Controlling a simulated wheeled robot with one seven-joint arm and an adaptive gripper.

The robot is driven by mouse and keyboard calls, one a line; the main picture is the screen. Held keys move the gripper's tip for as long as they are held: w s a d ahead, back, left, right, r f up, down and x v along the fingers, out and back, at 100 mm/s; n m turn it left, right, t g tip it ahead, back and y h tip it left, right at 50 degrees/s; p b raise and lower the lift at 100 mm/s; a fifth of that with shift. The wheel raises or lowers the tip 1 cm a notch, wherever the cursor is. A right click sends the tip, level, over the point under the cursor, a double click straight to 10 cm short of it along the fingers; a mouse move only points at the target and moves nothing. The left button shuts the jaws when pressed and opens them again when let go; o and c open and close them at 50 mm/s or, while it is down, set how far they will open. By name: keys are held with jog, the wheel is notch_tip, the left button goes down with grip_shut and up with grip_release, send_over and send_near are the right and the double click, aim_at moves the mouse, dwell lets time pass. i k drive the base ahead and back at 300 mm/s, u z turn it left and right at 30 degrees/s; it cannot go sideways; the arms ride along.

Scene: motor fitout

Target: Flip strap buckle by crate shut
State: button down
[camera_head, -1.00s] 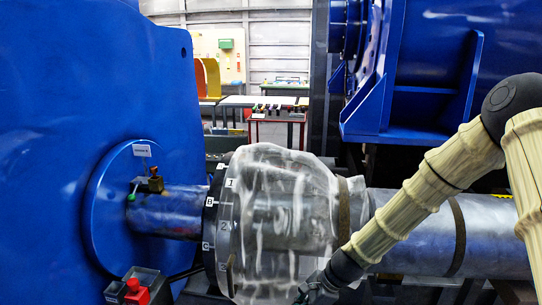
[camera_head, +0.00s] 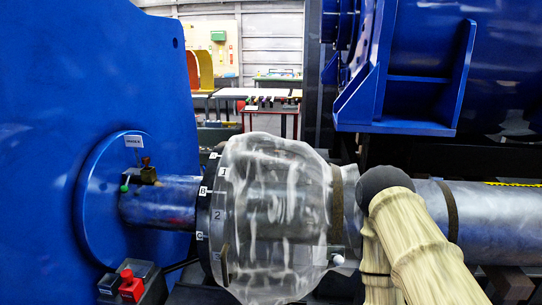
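A brown strap (camera_head: 337,205) runs around the shaft at the right end of the clear plastic wrap (camera_head: 272,210). At its lower end is a small fitting with a white round knob (camera_head: 338,259), which may be a buckle; I cannot tell whether it is open or shut. A second brown strap (camera_head: 451,212) circles the bare metal shaft (camera_head: 490,213) further right; no buckle shows on it. I cannot make out a crate. My arm crosses in front of the shaft and runs down out of the picture. My gripper is out of view.
A big blue housing (camera_head: 90,80) fills the left, with a red button box (camera_head: 131,287) below the shaft. A lettered dark flange (camera_head: 203,215) sits at the wrap's left end. A blue machine (camera_head: 410,100) stands behind right. A red-legged table (camera_head: 270,110) is far back.

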aim_at(339, 260)
jog(key=z, duration=1.4)
jog(key=i, duration=0.6)
jog(key=u, duration=1.1)
